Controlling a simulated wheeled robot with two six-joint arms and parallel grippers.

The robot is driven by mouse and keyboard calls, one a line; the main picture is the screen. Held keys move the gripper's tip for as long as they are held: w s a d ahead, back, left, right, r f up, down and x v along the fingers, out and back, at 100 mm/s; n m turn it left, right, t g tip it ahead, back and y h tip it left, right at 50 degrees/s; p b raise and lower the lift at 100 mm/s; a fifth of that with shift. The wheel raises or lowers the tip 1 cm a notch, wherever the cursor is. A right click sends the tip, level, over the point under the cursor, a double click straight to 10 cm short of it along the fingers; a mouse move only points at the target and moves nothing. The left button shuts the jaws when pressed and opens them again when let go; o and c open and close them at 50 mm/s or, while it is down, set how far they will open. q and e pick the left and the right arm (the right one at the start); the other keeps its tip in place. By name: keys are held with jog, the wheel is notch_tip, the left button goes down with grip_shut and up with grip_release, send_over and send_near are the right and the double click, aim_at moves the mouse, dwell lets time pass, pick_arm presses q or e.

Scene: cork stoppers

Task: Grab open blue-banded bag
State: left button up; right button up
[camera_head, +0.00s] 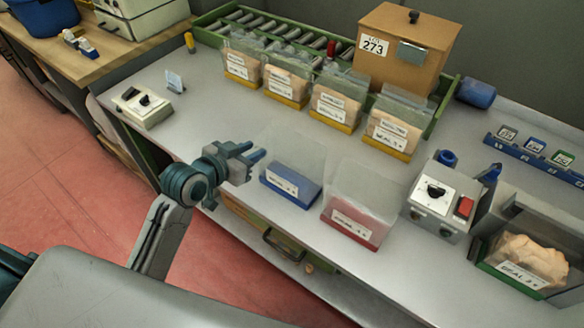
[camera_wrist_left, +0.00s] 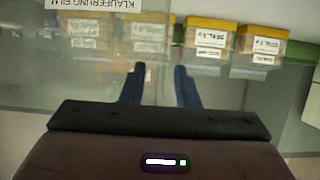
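The blue-banded bag (camera_head: 291,186) stands on the grey bench near its front edge, left of a red-banded bag (camera_head: 354,218). Its upper part is clear film and its blue base carries a white label. My left gripper (camera_head: 254,156) is just left of the bag's clear upper part. In the left wrist view its two blue fingers (camera_wrist_left: 158,85) are apart, with nothing solid between them. Whether clear film lies between the fingers, I cannot tell. My right gripper is not in view.
A row of filled yellow-banded bags (camera_head: 286,84) stands behind, before a green-edged roller conveyor (camera_head: 262,25) and a brown box (camera_head: 405,50). A white device (camera_head: 444,200) with a red button and a green-based tray (camera_head: 520,285) are at right.

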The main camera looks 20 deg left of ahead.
pick_arm(q)
jog(key=p+x, duration=0.1)
jog(key=x, duration=0.4)
jog(key=shift+w+a+p, duration=0.15)
jog(key=shift+w+p, duration=0.1)
jog(key=shift+p, duration=0.05)
jog(key=shift+s, duration=0.1)
grip_shut()
